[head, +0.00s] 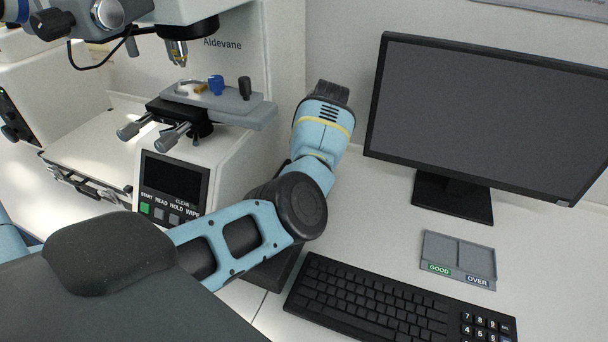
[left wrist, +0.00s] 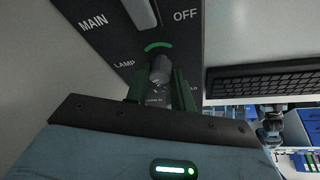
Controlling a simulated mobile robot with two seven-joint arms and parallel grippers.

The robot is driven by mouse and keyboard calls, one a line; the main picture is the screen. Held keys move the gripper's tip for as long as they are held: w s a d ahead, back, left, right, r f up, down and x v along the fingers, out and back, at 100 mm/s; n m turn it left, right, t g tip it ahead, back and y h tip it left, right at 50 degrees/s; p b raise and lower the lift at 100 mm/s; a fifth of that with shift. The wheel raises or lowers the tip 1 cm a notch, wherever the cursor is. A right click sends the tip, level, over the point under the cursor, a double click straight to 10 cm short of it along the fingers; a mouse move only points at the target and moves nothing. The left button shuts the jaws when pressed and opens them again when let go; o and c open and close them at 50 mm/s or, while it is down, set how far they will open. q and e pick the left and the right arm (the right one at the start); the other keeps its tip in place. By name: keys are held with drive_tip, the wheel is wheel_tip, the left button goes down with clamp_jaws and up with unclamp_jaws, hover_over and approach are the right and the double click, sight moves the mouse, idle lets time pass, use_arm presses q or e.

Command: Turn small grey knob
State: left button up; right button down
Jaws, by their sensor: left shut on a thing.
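The small grey knob (left wrist: 161,70) shows in the left wrist view, on a dark panel (left wrist: 185,60) marked MAIN, OFF and LAMP. A green arc is printed just above the knob. My left gripper (left wrist: 160,82) has one green finger on each side of the knob and is shut on it. In the head view my left arm reaches in beside the tester (head: 235,165); the fingers and knob do not show there. My right gripper is in neither view.
A monitor (head: 480,110) stands at the back right. A black keyboard (head: 380,305) lies close to my left arm, with a grey GOOD/OVER tray (head: 458,252) behind it. The tester's stage (head: 215,100) juts out left of my arm. Desk between arm and monitor is clear.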

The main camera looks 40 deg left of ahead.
use_arm(q)
drive_tip(key=shift+a+n+h, duration=0.15)
drive_tip(key=shift+n+h, duration=0.65)
drive_tip(key=shift+n, duration=1.1)
drive_tip(key=o, duration=1)
drive_tip(key=v, duration=0.7)
drive_tip(key=shift+w+r, duration=0.25)
drive_tip(key=shift+r, duration=0.1)
